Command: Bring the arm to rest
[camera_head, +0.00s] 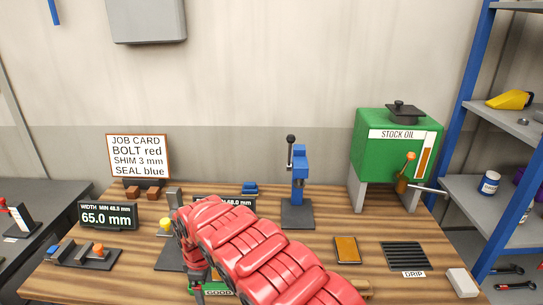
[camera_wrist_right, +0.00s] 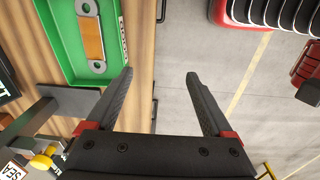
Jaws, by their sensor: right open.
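My right arm (camera_head: 255,245) is red and reaches in from the bottom across the middle of the bench in the head view. Its right gripper (camera_wrist_right: 159,76) is open and empty in the wrist view, with both black fingers apart and bare floor between and beyond them. In the head view the gripper is mostly hidden under the arm. A green tray (camera_wrist_right: 72,68) beside the fingers holds a grey link with two holes and an orange middle (camera_wrist_right: 91,38). My left gripper is not in view.
The wooden bench (camera_head: 315,270) carries a blue press (camera_head: 299,175), a green stock oil tank (camera_head: 392,148), a drip grate (camera_head: 404,256), a job card (camera_head: 139,156) and a width display (camera_head: 107,215). A yellow knob (camera_wrist_right: 42,160) stands near the gripper. A blue-framed shelf (camera_head: 470,130) stands right.

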